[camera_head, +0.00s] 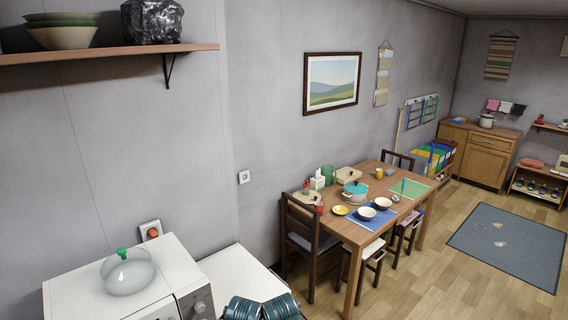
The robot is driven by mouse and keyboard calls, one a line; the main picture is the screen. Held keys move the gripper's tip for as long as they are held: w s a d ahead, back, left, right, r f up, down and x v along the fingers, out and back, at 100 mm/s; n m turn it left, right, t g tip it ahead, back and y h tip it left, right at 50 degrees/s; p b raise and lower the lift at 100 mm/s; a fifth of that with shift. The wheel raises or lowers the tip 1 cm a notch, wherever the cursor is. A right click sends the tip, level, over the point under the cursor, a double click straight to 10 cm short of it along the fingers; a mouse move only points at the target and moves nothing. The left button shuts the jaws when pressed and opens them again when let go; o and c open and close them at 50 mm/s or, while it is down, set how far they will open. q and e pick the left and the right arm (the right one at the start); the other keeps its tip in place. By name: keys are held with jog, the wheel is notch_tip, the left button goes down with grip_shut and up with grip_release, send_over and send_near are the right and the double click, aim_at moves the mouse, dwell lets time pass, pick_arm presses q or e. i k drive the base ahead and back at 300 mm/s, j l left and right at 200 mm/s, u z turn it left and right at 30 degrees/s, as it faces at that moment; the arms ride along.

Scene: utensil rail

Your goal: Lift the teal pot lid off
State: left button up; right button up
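The teal pot lid (355,187) sits on a small pot (355,197) on the wooden dining table (350,229), well away from me. The lid looks level on the pot, with a small knob on top. The pot is too small in view to tell its details. Neither my left nor my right gripper can be made out in the head view.
Bowls (366,213) stand on a blue mat (384,220) near the pot. Chairs (308,239) stand around the table. A clear dome with a green knob (127,272) rests on a white appliance (75,292) at front left. Wood floor is open right of the table.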

aim_at(355, 186)
jog(key=i+l, duration=0.3)
jog(key=l, duration=0.4)
jog(key=i+l+u, duration=0.15)
jog(key=i+l, duration=0.2)
jog(key=l, duration=0.3)
jog(key=i+l, duration=0.3)
jog(key=l, duration=0.4)
jog(key=i+l+u, duration=0.15)
jog(key=i+l, duration=0.15)
jog(key=l, duration=0.45)
jog(key=i+l, duration=0.25)
jog(key=l, duration=0.45)
jog(key=i+l+u, duration=0.1)
jog(key=i+l, duration=0.15)
jog(key=l, duration=0.5)
jog(key=i+l+u, duration=0.1)
jog(key=l, duration=0.7)
jog(key=i+l, duration=0.3)
jog(key=l, duration=0.45)
jog(key=i+l+u, duration=0.1)
jog(key=i+l, duration=0.45)
jog(key=l, duration=0.25)
jog(key=i+u, duration=0.2)
jog(key=i, duration=0.75)
jog(key=l, duration=0.05)
